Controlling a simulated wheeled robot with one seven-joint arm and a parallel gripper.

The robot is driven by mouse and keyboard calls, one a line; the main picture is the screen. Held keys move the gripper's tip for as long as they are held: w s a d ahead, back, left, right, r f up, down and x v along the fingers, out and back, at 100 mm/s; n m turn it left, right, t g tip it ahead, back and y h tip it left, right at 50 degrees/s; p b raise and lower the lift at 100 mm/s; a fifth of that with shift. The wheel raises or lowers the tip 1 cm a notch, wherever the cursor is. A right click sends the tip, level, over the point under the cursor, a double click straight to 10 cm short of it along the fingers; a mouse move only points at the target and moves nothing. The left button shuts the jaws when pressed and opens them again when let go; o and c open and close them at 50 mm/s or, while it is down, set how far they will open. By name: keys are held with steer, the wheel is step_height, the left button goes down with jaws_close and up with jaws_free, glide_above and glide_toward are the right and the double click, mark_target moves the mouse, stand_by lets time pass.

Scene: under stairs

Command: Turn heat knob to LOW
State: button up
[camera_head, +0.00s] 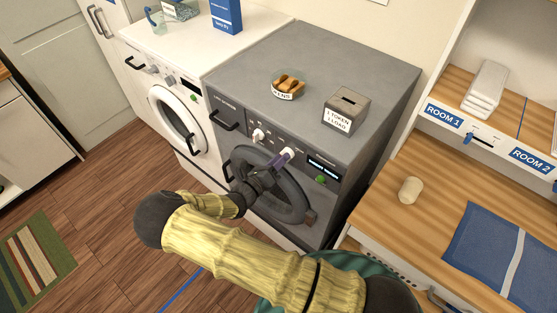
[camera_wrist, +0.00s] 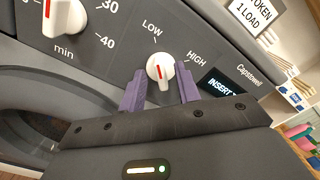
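The heat knob (camera_wrist: 160,67) is small and white with a red mark, on the grey dryer's panel between the labels LOW and HIGH. Its red mark runs roughly up and down in the wrist view; I cannot tell the exact setting. My gripper (camera_wrist: 160,78) is open, with one purple finger on each side of the knob and small gaps visible beside it. In the head view, my gripper (camera_head: 281,161) is at the front panel of the dryer (camera_head: 325,65), and its fingers partly hide the knob (camera_head: 288,151).
The larger timer knob (camera_wrist: 66,16), marked in minutes, is left of the heat knob. A lit display (camera_wrist: 222,88) is to its right. A glass dish (camera_head: 288,84) and a token box (camera_head: 346,110) stand on the dryer. A wooden counter (camera_head: 421,222) is at right.

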steer(key=b+v, duration=0.6)
steer(key=v, duration=1.1)
steer(key=shift+s+a, duration=0.2)
steer(key=shift+d, duration=0.1)
steer(key=s+d+r+m+g+y, duration=0.1)
steer(key=d+r+m+g+y, duration=0.1)
steer(key=d+m+g, duration=1.35)
steer(key=s+d+r+m+t+y, duration=0.3)
steer(key=d+r+m+y, duration=0.6)
steer(key=m, duration=1.3)
steer(key=shift+d+r+t, duration=0.45)
steer(key=shift+d+r, duration=0.5)
steer(key=shift+d, duration=0.25)
